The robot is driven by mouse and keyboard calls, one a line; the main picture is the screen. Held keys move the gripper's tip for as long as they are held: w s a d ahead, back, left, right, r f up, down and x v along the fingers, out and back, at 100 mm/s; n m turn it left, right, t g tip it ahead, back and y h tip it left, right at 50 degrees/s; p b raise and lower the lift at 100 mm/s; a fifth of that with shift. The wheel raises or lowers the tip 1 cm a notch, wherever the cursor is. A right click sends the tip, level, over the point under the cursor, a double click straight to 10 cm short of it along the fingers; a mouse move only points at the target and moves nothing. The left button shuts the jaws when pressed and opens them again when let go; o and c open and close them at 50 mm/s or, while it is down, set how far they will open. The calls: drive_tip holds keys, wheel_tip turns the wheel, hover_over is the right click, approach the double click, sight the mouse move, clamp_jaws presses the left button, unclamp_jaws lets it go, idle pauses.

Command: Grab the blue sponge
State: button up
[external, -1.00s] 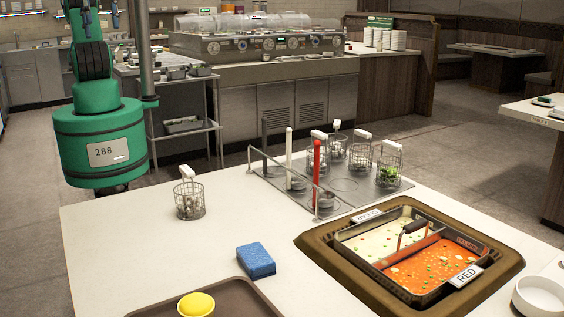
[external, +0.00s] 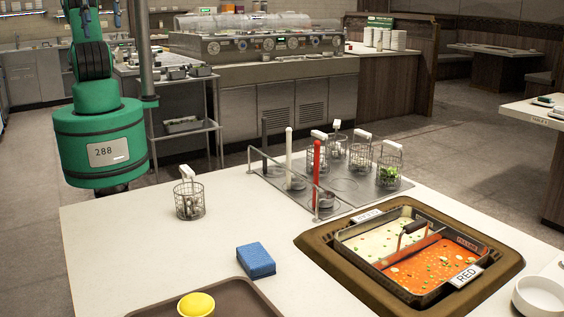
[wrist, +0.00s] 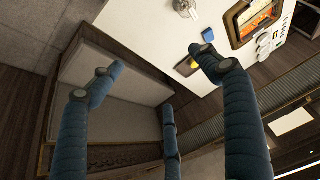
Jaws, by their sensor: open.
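The blue sponge (external: 256,261) lies flat on the white table, behind the brown tray and left of the framed sauce pan. It also shows small in the wrist view (wrist: 208,35). My gripper (wrist: 155,60) is open and empty in the wrist view, its blue fingers spread wide. The sponge lies beyond the right finger in that view, well away from the fingers.
A brown tray (external: 160,301) with a yellow bowl (external: 196,304) sits in front of the sponge. A wire basket (external: 189,200) stands behind it. A two-part sauce pan (external: 470,285) is set in the table at right. A rack with several baskets (external: 340,190) stands at the back.

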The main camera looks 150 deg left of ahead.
drive_tip(key=shift+o, duration=0.4)
drive_tip(key=shift+w, duration=0.1)
drive_tip(key=w+a+r+g+p, duration=0.1)
drive_tip(key=w+a+r+p, duration=0.1)
drive_tip(key=w, duration=1.4)
drive_tip(key=w+a+f+g+p, duration=0.1)
drive_tip(key=w+a+f, duration=0.15)
drive_tip(key=w, duration=0.65)
drive_tip(key=w+a+f, duration=0.2)
drive_tip(key=w+f, duration=0.1)
drive_tip(key=w, duration=0.5)
drive_tip(key=w+a+f+p, duration=0.1)
drive_tip(key=w+a+f, duration=0.3)
drive_tip(key=w+f, duration=0.3)
drive_tip(key=w+a+f+m+g+p, duration=0.1)
drive_tip(key=w+a+f, duration=0.3)
drive_tip(key=f, duration=0.9)
drive_tip(key=w+a+f+p, duration=0.1)
drive_tip(key=w+a+f, duration=0.2)
drive_tip(key=w+f, duration=0.6)
drive_tip(key=shift+w+a+f+g, duration=0.4)
drive_tip(key=shift+f, duration=0.45)
hover_over(249, 254)
drive_tip(key=shift+f+b, duration=0.45)
drive_tip(key=shift+f, duration=3.8)
